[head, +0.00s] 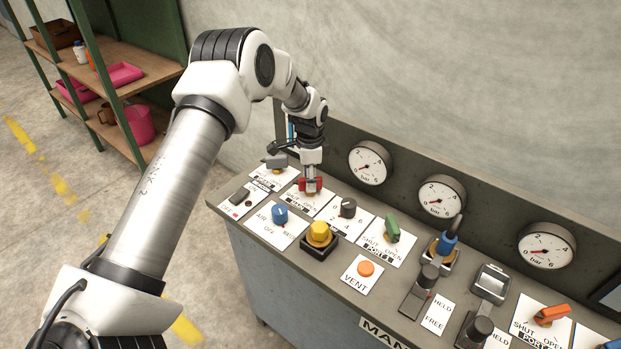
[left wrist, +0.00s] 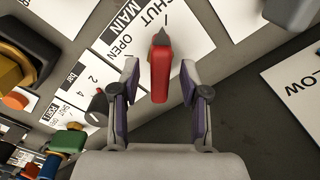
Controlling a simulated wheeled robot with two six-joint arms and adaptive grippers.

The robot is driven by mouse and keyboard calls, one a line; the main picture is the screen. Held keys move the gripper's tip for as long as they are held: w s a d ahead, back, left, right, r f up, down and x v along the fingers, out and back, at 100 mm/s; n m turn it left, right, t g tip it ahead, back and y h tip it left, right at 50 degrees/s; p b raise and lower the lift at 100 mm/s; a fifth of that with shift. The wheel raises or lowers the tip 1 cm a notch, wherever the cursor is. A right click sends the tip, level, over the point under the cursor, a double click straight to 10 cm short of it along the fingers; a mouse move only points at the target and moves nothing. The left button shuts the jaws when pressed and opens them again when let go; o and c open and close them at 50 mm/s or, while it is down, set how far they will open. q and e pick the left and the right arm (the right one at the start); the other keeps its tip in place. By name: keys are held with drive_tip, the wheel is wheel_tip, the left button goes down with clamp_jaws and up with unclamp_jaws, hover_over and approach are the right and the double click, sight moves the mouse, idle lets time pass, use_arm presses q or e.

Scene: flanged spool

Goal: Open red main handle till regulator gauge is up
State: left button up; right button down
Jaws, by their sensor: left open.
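The red main handle (head: 311,185) sits on a white plate marked SHUT, MAIN and OPEN near the left end of the panel. In the left wrist view the red handle (left wrist: 160,78) stands between the fingers of my left gripper (left wrist: 160,88), its pointed end towards the lettering. My left gripper (head: 311,176) is open, reaching down over the handle, with visible gaps on both sides. Three round bar gauges stand along the back: left (head: 369,162), middle (head: 442,196) and right (head: 545,245). Their needles appear low, near zero. My right gripper is out of view.
Close by are a grey handle (head: 275,161), a blue knob (head: 280,214), a yellow button (head: 319,234), a black knob (head: 348,207) and a green handle (head: 392,228). An orange button (head: 366,269) is marked VENT. A shelf (head: 140,65) stands at the left.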

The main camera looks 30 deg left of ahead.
use_arm(q)
drive_tip(key=shift+w+f, duration=0.1)
drive_tip(key=shift+f, duration=0.55)
clamp_jaws()
drive_tip(key=shift+n, duration=0.3)
drive_tip(key=n, duration=0.3)
drive_tip(key=shift+n+p, duration=0.3)
drive_tip(key=shift+p, duration=0.05)
drive_tip(key=n, duration=0.4)
drive_tip(key=shift+p, duration=0.4)
drive_tip(key=n, duration=0.5)
drive_tip(key=shift+p, duration=0.4)
drive_tip(key=shift+n+p, duration=0.4)
drive_tip(key=shift+n, duration=1.9)
unclamp_jaws()
